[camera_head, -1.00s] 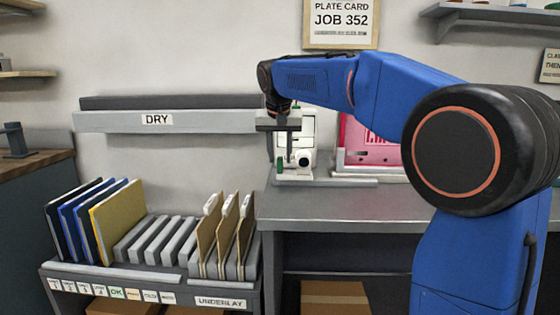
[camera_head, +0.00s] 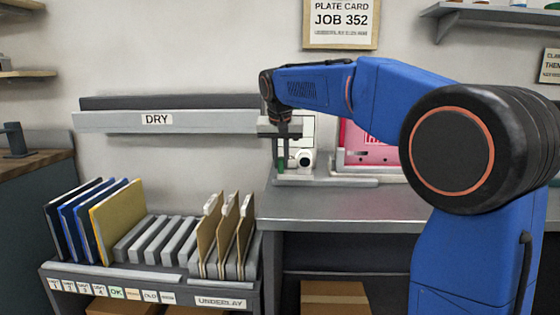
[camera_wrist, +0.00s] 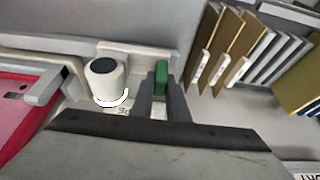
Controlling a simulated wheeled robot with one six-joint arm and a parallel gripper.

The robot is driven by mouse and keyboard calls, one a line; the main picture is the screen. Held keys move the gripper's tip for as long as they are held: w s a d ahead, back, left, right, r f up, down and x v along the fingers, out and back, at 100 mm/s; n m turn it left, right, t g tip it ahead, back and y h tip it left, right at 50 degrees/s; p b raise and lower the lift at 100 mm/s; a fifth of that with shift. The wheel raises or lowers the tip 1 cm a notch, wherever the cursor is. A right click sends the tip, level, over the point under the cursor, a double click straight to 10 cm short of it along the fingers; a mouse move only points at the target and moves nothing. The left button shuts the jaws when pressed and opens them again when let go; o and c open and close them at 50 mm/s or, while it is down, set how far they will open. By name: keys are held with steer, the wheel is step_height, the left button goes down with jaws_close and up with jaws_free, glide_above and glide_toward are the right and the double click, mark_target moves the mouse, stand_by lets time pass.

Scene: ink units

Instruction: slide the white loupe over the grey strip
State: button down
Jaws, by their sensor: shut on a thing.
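The white loupe (camera_head: 305,158) is a short white cylinder with a dark top, standing on a pale base on the grey bench. It also shows in the wrist view (camera_wrist: 104,80), left of my fingers. A green knob (camera_wrist: 162,73) stands just right of the loupe. My gripper (camera_head: 281,164) points down, its fingers closed on the green knob; the fingers also show in the wrist view (camera_wrist: 161,92). Whether the knob is joined to the loupe I cannot tell. I cannot make out the grey strip clearly; partly hidden lettering shows near the loupe's foot.
A pink framed panel (camera_head: 368,148) stands to the right on the bench (camera_head: 350,205). A lower rack at the left holds upright brown boards (camera_head: 228,235), grey slabs and coloured folders. The DRY ledge (camera_head: 200,121) is on the wall. The bench front is clear.

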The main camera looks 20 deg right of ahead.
steer(key=s+d, duration=0.2)
steer(key=d, duration=0.4)
steer(key=s+d, duration=0.2)
steer(key=d, duration=0.4)
steer(key=s+d, duration=0.2)
steer(key=d, duration=0.4)
steer(key=c, duration=1.7)
jaws_free()
steer(key=shift+d, duration=0.2)
steer(key=shift+r, duration=0.15)
steer(key=v, duration=1.7)
steer(key=shift+s+a+r, duration=0.1)
steer(key=s+a+f+n, duration=0.1)
steer(key=s+a+f, duration=0.2)
steer(key=s+f, duration=0.7)
steer(key=s+a+f+n+y, duration=0.1)
steer(key=s+a+f, duration=0.2)
steer(key=s+f, duration=0.7)
steer(key=s+a+f+n, duration=0.1)
steer(key=s+a+f, duration=0.2)
steer(key=s+f, duration=0.7)
steer(key=shift+s+a+f+n+t, duration=0.1)
steer(key=shift+s+f+n+t, duration=0.05)
steer(key=shift+f, duration=2)
steer(key=shift+s+a+f+n+t, duration=0.1)
steer(key=shift+s+f+n+t, duration=0.05)
steer(key=shift+f, duration=2)
